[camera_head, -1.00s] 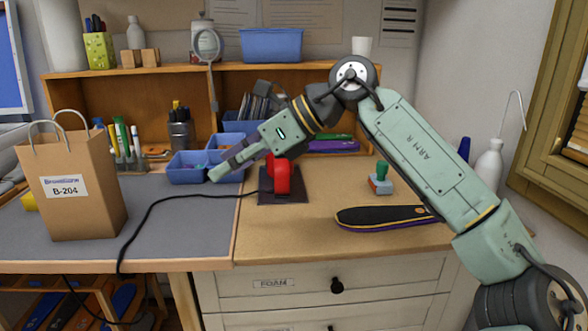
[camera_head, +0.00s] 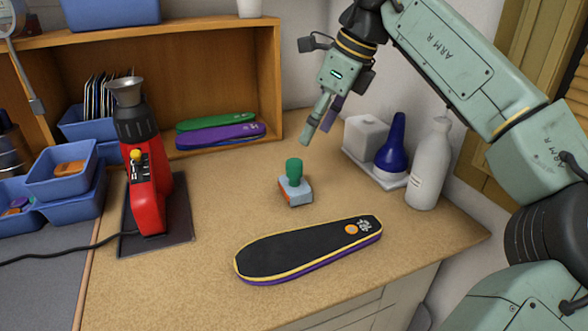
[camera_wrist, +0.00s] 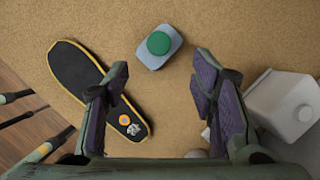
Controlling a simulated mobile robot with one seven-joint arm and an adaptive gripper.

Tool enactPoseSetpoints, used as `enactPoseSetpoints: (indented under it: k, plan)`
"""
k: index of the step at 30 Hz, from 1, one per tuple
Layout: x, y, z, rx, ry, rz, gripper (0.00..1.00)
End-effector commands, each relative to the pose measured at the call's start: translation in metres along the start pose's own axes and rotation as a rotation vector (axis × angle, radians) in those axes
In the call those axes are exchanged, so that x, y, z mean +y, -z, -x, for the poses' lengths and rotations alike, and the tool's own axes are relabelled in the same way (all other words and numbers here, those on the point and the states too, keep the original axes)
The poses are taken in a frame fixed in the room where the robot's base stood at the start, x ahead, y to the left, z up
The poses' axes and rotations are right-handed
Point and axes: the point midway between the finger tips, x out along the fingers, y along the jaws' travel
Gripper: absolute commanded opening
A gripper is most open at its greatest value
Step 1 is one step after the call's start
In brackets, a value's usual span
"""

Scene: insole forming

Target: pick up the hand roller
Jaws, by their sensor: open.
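A small block with a green knob (camera_head: 295,182) stands upright on the wooden worktop; its body is blue-grey with a reddish lower edge. It also shows in the wrist view (camera_wrist: 160,48), seen from above. No roller drum shows, so I cannot tell whether this is the hand roller. My gripper (camera_head: 319,121) hangs above and slightly right of the block in the head view. In the wrist view its open jaws (camera_wrist: 161,82) are empty, with the block beyond their tips, between them and toward the top of the picture.
A black insole (camera_head: 300,250) with a yellow rim lies in front of the block. A red heat tool (camera_head: 150,190) stands left. A white box (camera_head: 366,135), a blue bottle (camera_head: 393,150) and a white bottle (camera_head: 430,165) stand right. Worktop around the block is clear.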

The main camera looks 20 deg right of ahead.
Motion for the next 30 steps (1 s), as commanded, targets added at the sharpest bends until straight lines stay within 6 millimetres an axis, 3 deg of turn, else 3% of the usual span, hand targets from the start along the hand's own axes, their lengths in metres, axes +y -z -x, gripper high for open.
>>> enactPoseSetpoints:
  k: [6,14,22,30]
  plan:
    - [0.001,0.0,-0.034,0.001,-0.004,0.001,0.52]
    - [0.0,-0.002,-0.056,0.0,-0.002,0.001,0.52]
    - [0.0,-0.004,-0.095,-0.001,-0.004,0.002,0.52]
    - [-0.001,-0.004,-0.104,-0.002,-0.001,0.001,0.52]
